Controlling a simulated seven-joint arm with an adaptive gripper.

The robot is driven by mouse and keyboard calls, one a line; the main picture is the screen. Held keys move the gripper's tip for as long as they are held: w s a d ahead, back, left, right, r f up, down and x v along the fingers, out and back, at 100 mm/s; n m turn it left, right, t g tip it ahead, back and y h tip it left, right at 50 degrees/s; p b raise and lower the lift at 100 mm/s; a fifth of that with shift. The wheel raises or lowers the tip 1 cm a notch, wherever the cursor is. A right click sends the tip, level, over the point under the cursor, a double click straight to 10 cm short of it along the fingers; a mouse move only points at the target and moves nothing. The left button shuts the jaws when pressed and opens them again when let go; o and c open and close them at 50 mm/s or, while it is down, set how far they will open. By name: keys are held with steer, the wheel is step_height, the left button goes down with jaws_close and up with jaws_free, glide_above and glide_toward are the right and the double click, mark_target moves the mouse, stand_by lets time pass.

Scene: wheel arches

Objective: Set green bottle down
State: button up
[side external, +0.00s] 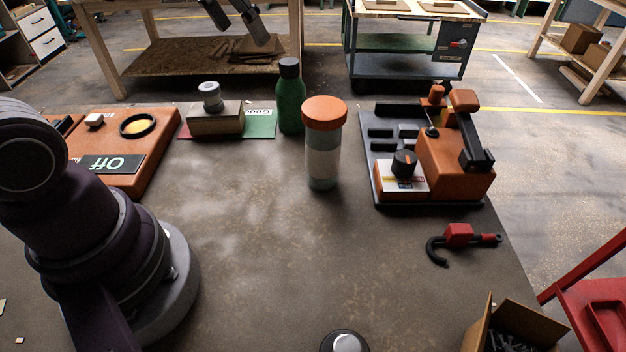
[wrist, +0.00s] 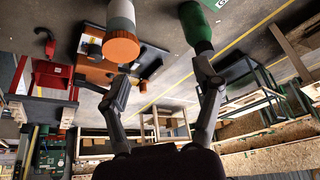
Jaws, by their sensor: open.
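The green bottle (side external: 291,108) with a dark cap stands upright on the table, beside the right end of the green panel (side external: 262,126). I cannot tell whether its base touches the panel. It also shows at the top of the wrist view (wrist: 193,24), with one of my fingertips overlapping its cap there. My gripper (side external: 242,34) is open and empty; in the side view its fingers show at the top, above and left of the bottle. The wrist view shows both fingers of my gripper (wrist: 160,75) spread wide, with nothing between them.
A jar with an orange lid (side external: 323,150) stands close in front of the bottle, to its right. An orange machine (side external: 455,165) is on the right, with a red hooked tool (side external: 459,235) before it. A tan block (side external: 215,118) bears a small canister (side external: 210,97). The table's middle front is clear.

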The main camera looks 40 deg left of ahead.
steer(key=s+d+f, duration=0.3)
steer(key=s+f, duration=0.1)
steer(key=s, duration=0.4)
steer(key=shift+m+h, duration=0.3)
stand_by(0.6)
